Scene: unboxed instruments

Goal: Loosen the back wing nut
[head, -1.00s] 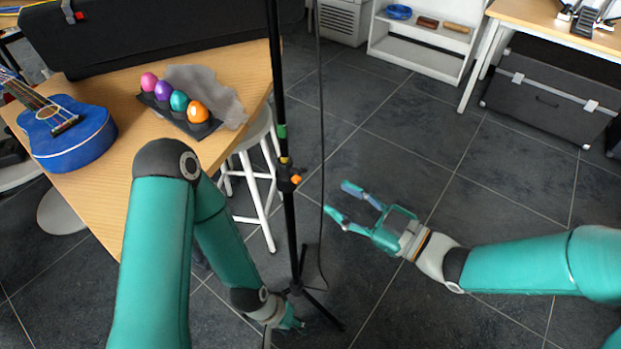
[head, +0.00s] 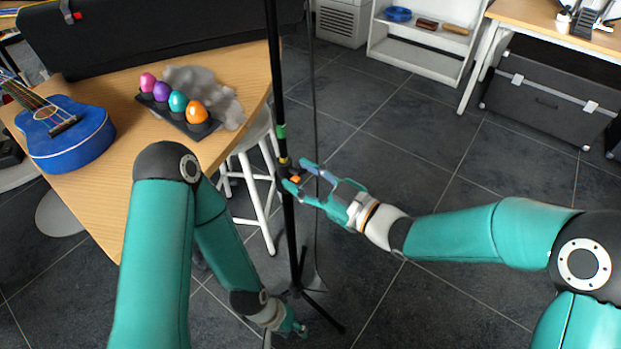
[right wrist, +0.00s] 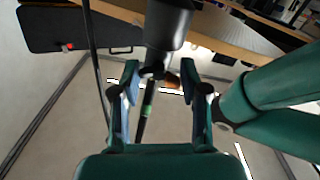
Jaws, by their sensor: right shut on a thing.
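A black stand (head: 274,95) rises from a tripod base on the floor, with a green band on its pole. An orange wing nut (head: 295,180) sits on its clamp below the band; it also shows in the right wrist view (right wrist: 172,80). My right gripper (head: 297,174) is at the clamp, its fingers around the orange wing nut and shut on it. In the right wrist view (right wrist: 159,76) the fingertips stand either side of the clamp, partly hiding the nut. My left gripper (head: 298,328) is low beside the tripod legs; its fingers are too small to tell open from shut.
A wooden table (head: 110,185) on the left bears a blue ukulele (head: 70,140), several coloured egg shakers (head: 178,100) and a long black case (head: 160,35). A white stool (head: 250,165) stands behind the stand.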

